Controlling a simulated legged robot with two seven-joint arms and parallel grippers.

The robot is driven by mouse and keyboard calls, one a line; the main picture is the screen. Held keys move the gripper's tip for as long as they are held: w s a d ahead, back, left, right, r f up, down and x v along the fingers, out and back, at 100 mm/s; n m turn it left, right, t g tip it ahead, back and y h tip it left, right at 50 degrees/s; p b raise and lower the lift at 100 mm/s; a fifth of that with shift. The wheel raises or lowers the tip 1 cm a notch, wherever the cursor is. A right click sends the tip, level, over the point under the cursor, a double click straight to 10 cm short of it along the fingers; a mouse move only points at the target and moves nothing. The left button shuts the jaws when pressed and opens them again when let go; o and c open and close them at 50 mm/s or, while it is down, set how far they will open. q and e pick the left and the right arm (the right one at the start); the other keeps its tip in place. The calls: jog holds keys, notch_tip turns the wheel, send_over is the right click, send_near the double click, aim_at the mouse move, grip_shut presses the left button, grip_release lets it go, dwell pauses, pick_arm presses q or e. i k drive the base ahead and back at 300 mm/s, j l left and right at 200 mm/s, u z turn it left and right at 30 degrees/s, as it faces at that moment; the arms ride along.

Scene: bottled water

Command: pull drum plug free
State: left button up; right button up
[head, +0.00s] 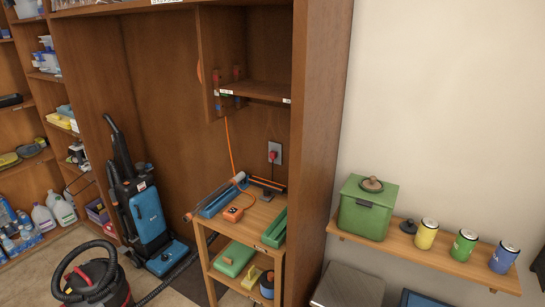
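A red plug (272,156) sits in a grey wall outlet (275,152) on the back panel of the wooden closet, above a small wooden stand. A dark cord hangs from it and goes out of sight behind things on the stand. A red and black drum vacuum (92,282) stands on the floor at the bottom left, cut off by the lower edge, with a black hose. I cannot trace whether the plug's cord runs to this drum. Neither of my grippers shows in the head view.
The wooden stand (252,226) holds a blue tray (217,199), an orange box with a cord (233,214) and a green tray (274,228). A blue upright vacuum (149,215) stands left. A shelf right bears a green bin (364,215) and several cans.

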aim_at(272, 154)
jog(key=i+j+z, duration=0.1)
jog(key=i+j, duration=0.2)
jog(key=i+j+z, duration=0.15)
jog(key=i+j, duration=0.15)
jog(key=i+j+z, duration=0.1)
jog(key=i+j, duration=0.2)
jog(key=i+j+z, duration=0.15)
jog(key=j, duration=0.35)
jog(key=i+j+z, duration=0.1)
jog(key=i+j, duration=0.25)
jog(key=i+j+z, duration=0.15)
jog(key=j, duration=0.35)
jog(key=i+j+z, duration=0.1)
jog(key=i+j, duration=0.2)
jog(key=j, duration=0.15)
jog(key=i+j+z, duration=0.15)
jog(key=j, duration=0.35)
jog(key=i, duration=0.05)
